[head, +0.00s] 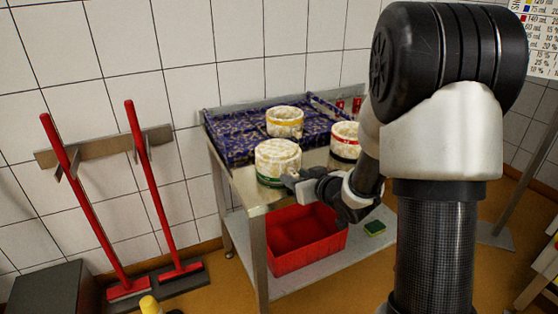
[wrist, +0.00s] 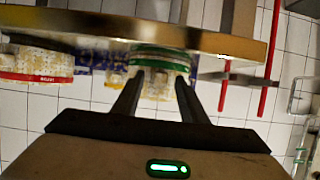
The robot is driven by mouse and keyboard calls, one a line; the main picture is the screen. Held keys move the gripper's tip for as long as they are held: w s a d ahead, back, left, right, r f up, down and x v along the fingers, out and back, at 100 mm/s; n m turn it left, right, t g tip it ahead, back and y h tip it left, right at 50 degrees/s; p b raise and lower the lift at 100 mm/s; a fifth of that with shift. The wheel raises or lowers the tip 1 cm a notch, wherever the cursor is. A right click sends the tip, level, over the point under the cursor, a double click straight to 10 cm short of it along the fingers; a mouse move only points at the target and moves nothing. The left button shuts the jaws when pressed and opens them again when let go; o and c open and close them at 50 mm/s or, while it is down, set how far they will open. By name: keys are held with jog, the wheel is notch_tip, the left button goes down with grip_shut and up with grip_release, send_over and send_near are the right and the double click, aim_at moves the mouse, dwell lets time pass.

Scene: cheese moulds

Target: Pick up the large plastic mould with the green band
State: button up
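The large white mould with the green band (head: 278,158) stands upright on the steel table, near its front left corner. In the wrist view, which is upside down, its green band (wrist: 160,58) lies straight ahead of my fingers. My gripper (head: 291,181) is at the mould's lower right side in the head view. In the wrist view my gripper (wrist: 155,80) is open, its two fingertips apart and overlapping the mould's left and right parts. I cannot tell whether they touch it.
A yellow-banded mould (head: 285,122) stands behind on a purple patterned mat (head: 232,146). A red-banded mould (head: 345,140) stands to the right, close to my arm.

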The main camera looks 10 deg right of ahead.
jog(key=shift+x, duration=0.85)
grip_shut()
notch_tip(320, 180, up, 10)
jog(key=p, duration=0.3)
jog(key=shift+r+p, duration=0.1)
jog(key=shift+p, duration=0.25)
jog(key=shift+d, duration=0.15)
